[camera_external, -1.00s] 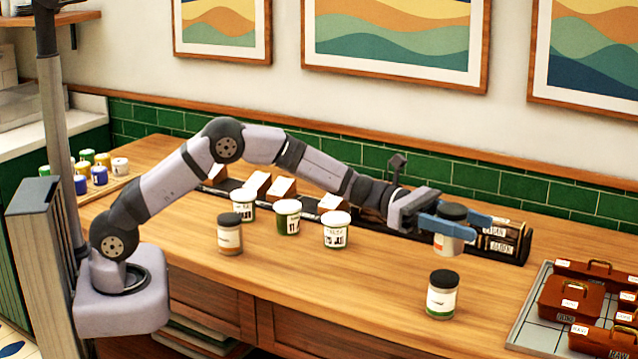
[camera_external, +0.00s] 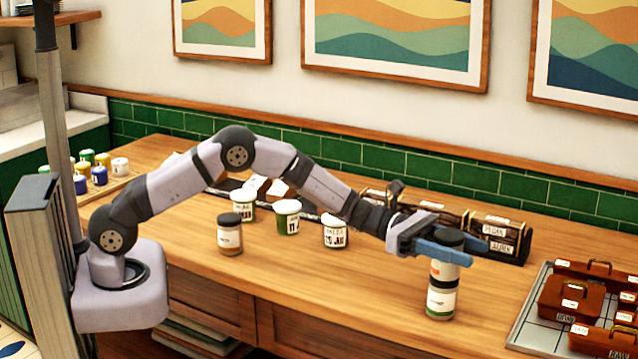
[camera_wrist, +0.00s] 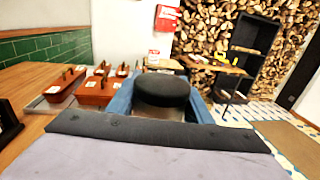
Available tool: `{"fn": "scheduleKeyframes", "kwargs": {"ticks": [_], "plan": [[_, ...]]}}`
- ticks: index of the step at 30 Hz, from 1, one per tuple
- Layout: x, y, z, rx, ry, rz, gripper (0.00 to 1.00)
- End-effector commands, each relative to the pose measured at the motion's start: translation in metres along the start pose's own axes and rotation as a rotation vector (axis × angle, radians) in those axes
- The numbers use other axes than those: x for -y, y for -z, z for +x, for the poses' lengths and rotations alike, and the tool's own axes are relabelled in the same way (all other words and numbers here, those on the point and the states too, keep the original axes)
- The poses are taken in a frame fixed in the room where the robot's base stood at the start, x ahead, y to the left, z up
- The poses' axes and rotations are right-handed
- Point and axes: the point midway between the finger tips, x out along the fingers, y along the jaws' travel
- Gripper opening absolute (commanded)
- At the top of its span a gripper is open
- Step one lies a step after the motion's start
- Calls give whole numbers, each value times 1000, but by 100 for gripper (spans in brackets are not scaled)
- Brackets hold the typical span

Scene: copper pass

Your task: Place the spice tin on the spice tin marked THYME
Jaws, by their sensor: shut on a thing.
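My gripper (camera_external: 458,248) has its blue fingers shut around a spice tin (camera_external: 447,255) with a black lid and pale body. The held tin is upright, directly above another spice tin (camera_external: 440,302) with a white label and green band. The two look lined up as a stack; I cannot tell whether they touch. The lower tin's label is too small to read. In the wrist view the held tin's black lid (camera_wrist: 162,91) shows between the fingers; the lower tin is hidden there. A third black-lidded tin (camera_external: 229,237) stands at left on the counter.
White-lidded tubs (camera_external: 287,218) stand mid-counter. A dark rack with labelled boxes (camera_external: 497,240) is close behind my gripper. A tray (camera_external: 527,310) with brown handled boxes (camera_external: 568,300) lies at right. The counter front between left tin and stack is clear.

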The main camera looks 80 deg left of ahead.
Motion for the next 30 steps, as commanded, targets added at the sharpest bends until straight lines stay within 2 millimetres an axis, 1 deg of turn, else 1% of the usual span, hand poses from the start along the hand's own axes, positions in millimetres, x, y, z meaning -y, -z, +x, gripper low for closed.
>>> {"fn": "scheduleKeyframes", "kwargs": {"ticks": [5, 6, 7, 8, 16, 21, 26, 30], "plan": [[0, 4, 0, 1, 0, 1, 20], [0, 3, 0, 0, 0, 0, 55], [0, 2, 0, 0, 0, 0, 63], [0, 2, 0, 0, 0, 0, 65], [0, 2, 0, 0, 0, 0, 65], [0, -3, 0, 0, 0, 0, 65], [-2, 1, -19, -1, -3, 1, 65], [-2, 2, -43, -1, -4, 0, 65]]}}
